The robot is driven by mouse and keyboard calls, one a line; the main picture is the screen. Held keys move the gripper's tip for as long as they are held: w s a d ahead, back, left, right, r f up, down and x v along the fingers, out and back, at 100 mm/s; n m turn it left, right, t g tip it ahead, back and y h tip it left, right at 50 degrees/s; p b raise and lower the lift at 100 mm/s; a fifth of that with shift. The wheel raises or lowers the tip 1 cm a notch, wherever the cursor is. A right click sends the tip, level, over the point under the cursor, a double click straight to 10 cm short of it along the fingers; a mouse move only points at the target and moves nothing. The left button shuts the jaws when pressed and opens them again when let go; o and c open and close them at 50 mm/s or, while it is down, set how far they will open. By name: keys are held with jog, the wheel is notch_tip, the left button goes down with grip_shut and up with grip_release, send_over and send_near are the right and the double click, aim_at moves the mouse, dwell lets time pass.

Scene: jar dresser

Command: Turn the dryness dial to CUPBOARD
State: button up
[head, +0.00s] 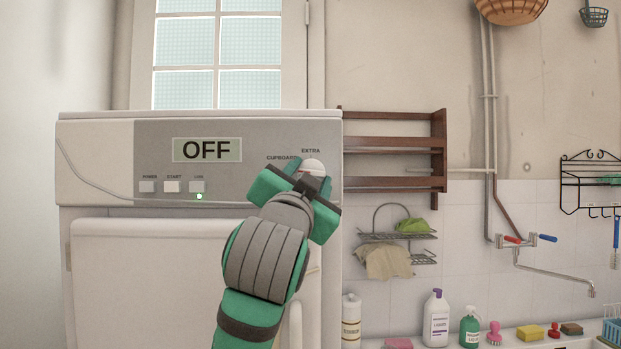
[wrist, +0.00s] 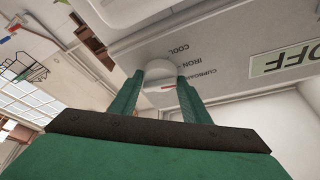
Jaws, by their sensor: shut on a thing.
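The white round dryness dial (head: 312,167) is at the right end of the dryer's control panel (head: 235,135). The labels CUPBOARD and EXTRA show around it in the head view. In the wrist view the dial (wrist: 158,73) has a red mark, and COOL, IRON and CUPBOARD are printed beside it. I cannot tell which label the mark points to. My gripper (wrist: 161,80) is shut on the dial, one green finger on each side. In the head view my gripper (head: 300,180) covers the dial's lower part and any labels there.
The panel's display (head: 207,150) reads OFF. Below it are several buttons (head: 171,186), with a lit green light (head: 199,197) under the right one. A wooden rack (head: 395,150) hangs right of the dryer. Bottles (head: 436,318) stand at lower right.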

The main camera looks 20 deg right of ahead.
jog(key=shift+w+a+r+m+g+h, duration=0.15)
jog(key=shift+m+g, duration=0.4)
jog(key=shift+m, duration=0.9)
jog(key=shift+s+d+f+m+g+h, duration=0.1)
jog(key=shift+m+g+h, duration=0.35)
jog(key=shift+m, duration=1.05)
jog(key=shift+w+a+r+m+g, duration=0.1)
jog(key=shift+m+g, duration=0.6)
jog(key=shift+m, duration=0.75)
jog(key=o, duration=1)
jog(key=shift+o, duration=0.2)
jog(key=v, duration=1.1)
